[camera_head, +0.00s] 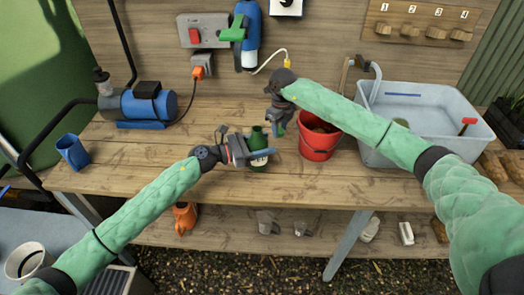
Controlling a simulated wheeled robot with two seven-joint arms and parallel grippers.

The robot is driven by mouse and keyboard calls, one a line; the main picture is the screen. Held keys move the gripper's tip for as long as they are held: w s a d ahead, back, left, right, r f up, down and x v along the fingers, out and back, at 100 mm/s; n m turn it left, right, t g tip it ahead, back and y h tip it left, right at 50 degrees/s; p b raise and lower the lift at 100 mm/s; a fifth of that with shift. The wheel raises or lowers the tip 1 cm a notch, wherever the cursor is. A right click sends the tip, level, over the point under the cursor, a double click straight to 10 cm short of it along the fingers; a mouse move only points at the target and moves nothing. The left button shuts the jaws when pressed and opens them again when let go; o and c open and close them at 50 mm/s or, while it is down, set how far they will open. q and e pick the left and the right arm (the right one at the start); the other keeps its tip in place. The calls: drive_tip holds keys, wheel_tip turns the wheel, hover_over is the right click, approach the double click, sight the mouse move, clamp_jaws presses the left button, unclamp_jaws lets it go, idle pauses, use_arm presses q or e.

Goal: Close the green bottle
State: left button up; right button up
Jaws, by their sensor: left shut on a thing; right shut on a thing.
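The green bottle (258,143) stands upright near the middle of the wooden bench, with a pale label low on its side. My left gripper (252,153) is shut on the bottle's body and hides part of it. My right gripper (278,122) is to the right of the bottle's neck and a little higher in the picture, apart from it. It points down and is shut on a small greenish thing (279,131), mostly hidden by the fingers; I cannot tell for sure that it is the cap.
A red bucket (317,155) stands close to the right of the bottle. A grey basin (462,102) with water is at the right. A blue cup (73,153) and a blue pump (150,106) are at the left. The bench front is mostly clear.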

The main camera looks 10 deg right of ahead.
drive_tip(key=shift+f, duration=0.2)
use_arm(q)
drive_tip(key=s+d+r, duration=0.6)
drive_tip(key=s+d, duration=0.1)
drive_tip(key=d, duration=0.1)
drive_tip(key=shift+s+r, duration=0.35)
use_arm(e)
drive_tip(key=shift+r, duration=0.4)
use_arm(q)
drive_tip(key=shift+d, duration=0.2)
drive_tip(key=o, duration=0.5)
drive_tip(key=shift+c, duration=0.2)
drive_tip(key=c, duration=0.6)
drive_tip(key=shift+s, duration=0.1)
